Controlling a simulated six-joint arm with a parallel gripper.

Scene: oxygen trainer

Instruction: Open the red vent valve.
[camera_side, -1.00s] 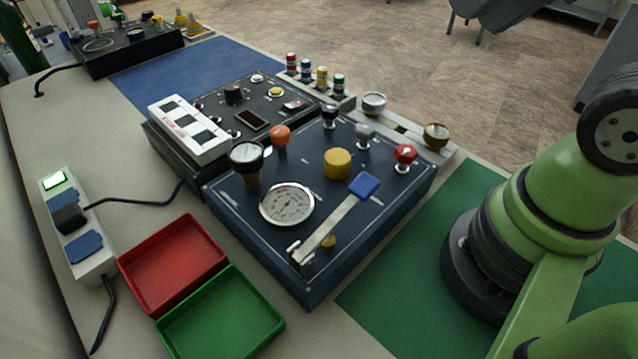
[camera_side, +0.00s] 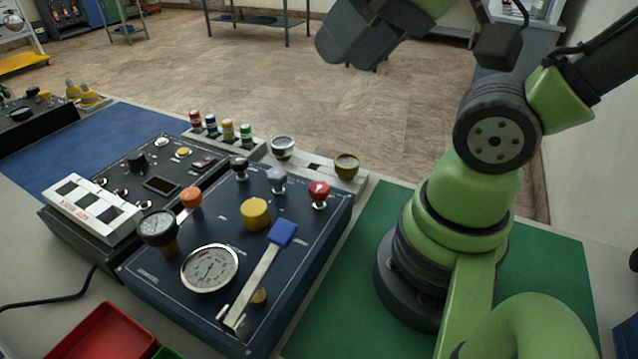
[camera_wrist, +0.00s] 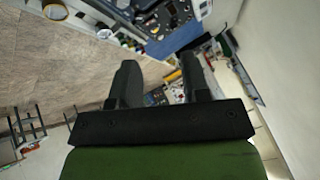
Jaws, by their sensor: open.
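The red valve knob (camera_side: 319,189) stands on a short pale stem near the back right corner of the dark blue panel (camera_side: 215,215) in the side view. Its label and how far it is turned cannot be read. My gripper (camera_wrist: 158,75) shows in the wrist view with its two dark fingers apart and nothing between them. In the side view, the dark end of my arm is high above the floor area, well up from the panel and apart from the knob. I cannot pick out the red knob in the wrist view.
A blue-handled lever (camera_side: 262,272) and a gauge (camera_side: 209,269) are nearer. Small cups (camera_side: 346,165) stand behind. The green mat (camera_side: 350,270) right of the panel has bare room.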

